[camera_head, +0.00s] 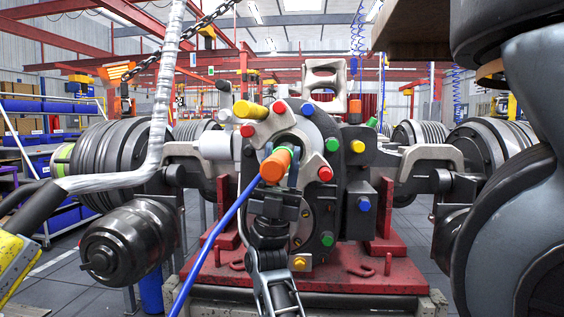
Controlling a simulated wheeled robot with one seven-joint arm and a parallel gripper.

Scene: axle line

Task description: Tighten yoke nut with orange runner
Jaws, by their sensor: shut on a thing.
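The orange runner (276,166) shows in the head camera view in front of the middle of the axle assembly. It is a short orange cylinder pointing toward me, with a blue hose (215,235) running down to the lower left. My gripper (276,188) is just below and around the runner, shut on it. The runner's far end points into the pale metal yoke (268,129). The yoke nut cannot be made out; the runner and my gripper cover that area. I cannot tell whether the runner touches the nut.
Coloured caps, such as a yellow one (250,110) and a red one (325,174), stick out around the yoke. The assembly stands on a red stand (330,272). A silver-wrapped pipe (110,181) and a chain hang at the left. Dark drums flank both sides.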

